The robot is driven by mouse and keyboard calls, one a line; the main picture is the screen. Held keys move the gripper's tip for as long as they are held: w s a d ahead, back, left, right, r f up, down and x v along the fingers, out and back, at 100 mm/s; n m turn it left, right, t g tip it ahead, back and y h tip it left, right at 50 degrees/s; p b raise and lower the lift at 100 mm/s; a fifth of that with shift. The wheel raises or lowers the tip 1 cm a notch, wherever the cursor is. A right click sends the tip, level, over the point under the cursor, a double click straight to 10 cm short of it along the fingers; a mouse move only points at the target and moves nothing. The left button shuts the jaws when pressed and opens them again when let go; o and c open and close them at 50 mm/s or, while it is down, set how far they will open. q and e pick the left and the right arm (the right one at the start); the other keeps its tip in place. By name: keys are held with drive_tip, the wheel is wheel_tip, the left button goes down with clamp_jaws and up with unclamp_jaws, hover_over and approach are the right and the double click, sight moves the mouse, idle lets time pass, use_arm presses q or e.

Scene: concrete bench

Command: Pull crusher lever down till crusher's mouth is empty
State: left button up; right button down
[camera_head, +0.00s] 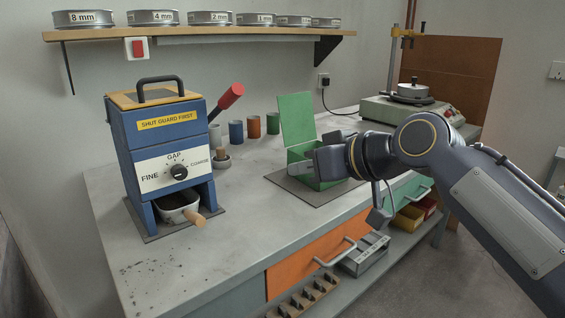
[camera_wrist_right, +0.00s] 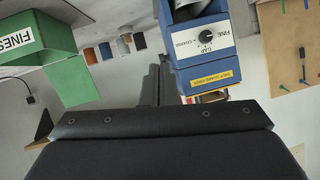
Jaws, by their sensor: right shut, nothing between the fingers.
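The blue crusher (camera_head: 160,140) stands at the left of the bench, and it also shows upside down in the right wrist view (camera_wrist_right: 206,62). Its wooden top with a black handle (camera_head: 158,82) lies flat over it, so the mouth is hidden. The crusher lever (camera_head: 228,98) has a red grip and slants up to the right from the crusher's right side. A pan with a wooden handle (camera_head: 180,207) sits in the bottom opening. My right gripper (camera_head: 312,161) is shut and empty, right of the lever and apart from it, in front of the green box. My left gripper is not in view.
The green box (camera_head: 298,128) with its lid raised stands on a grey mat; it is labelled FINES in the wrist view (camera_wrist_right: 68,75).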

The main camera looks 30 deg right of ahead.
drive_tip(key=shift+v, duration=1.2)
idle(0.6)
drive_tip(key=s+a+f+m+g, duration=0.15)
drive_tip(key=s+a+f, duration=0.25)
drive_tip(key=f, duration=0.6)
drive_tip(key=s+a+f+g, duration=0.3)
drive_tip(key=s+a+f, duration=0.1)
drive_tip(key=f, duration=0.5)
drive_tip(key=s+a+f+m+g, duration=0.1)
drive_tip(key=s+a+f+g, duration=0.25)
drive_tip(key=f, duration=0.65)
wheel_tip(320, 180, up, 27)
drive_tip(key=t+p, duration=0.1)
drive_tip(key=p, duration=2.6)
drive_tip(key=shift+a+y, duration=0.25)
drive_tip(key=shift+y, duration=0.05)
